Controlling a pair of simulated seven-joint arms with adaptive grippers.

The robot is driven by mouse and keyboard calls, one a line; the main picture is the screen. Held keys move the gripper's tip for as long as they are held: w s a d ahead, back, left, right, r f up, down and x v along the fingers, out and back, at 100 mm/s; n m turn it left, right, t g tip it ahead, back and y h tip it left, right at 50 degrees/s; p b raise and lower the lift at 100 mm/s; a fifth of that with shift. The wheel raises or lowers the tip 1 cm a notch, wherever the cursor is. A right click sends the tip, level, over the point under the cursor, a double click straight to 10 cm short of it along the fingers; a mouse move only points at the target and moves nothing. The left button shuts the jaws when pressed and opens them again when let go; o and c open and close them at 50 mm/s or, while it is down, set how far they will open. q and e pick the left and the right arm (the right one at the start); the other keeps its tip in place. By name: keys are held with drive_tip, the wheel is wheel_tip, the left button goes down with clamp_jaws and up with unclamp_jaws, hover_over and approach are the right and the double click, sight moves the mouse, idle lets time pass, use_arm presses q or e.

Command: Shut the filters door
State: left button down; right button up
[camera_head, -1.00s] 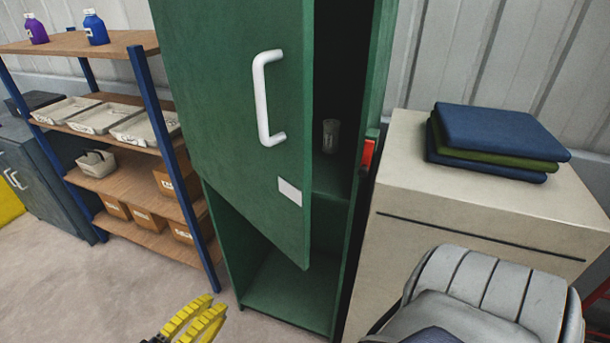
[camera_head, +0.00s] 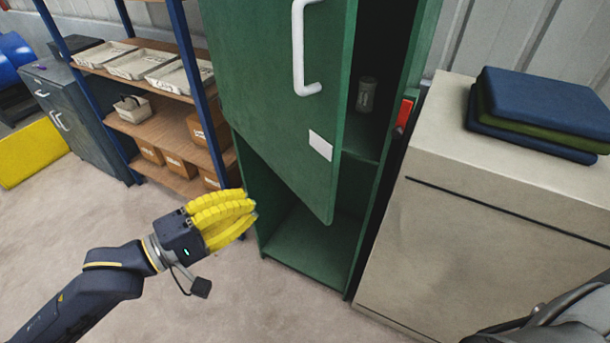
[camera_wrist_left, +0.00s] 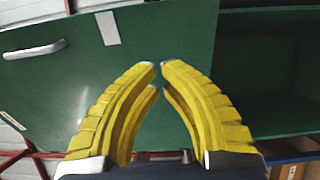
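The green filters door (camera_head: 275,90) stands ajar on the tall green cabinet, with its free edge swung out toward me. It has a white handle (camera_head: 299,50) and a white label (camera_head: 320,145) near its lower corner. The door (camera_wrist_left: 100,90) also fills much of the left wrist view, with the handle at the left. My left gripper (camera_head: 252,215) is in front of the cabinet's lower left side, below the door's label. Its yellow fingers are nearly together, with only a thin gap at the tips and nothing between them. Contact with the door cannot be told. My right gripper is out of view.
The cabinet's lower compartment (camera_head: 310,245) is open and empty. A jar (camera_head: 367,95) stands on a shelf behind the door. A red piece (camera_head: 404,113) is on the cabinet's right side. A beige unit (camera_head: 480,200) stands right, a shelf rack (camera_head: 165,125) left. The floor in front is clear.

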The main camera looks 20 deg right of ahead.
sight(308, 173)
use_arm(q)
drive_tip(key=x, duration=1.2)
drive_tip(key=shift+d, duration=0.35)
drive_tip(key=shift+w, duration=0.1)
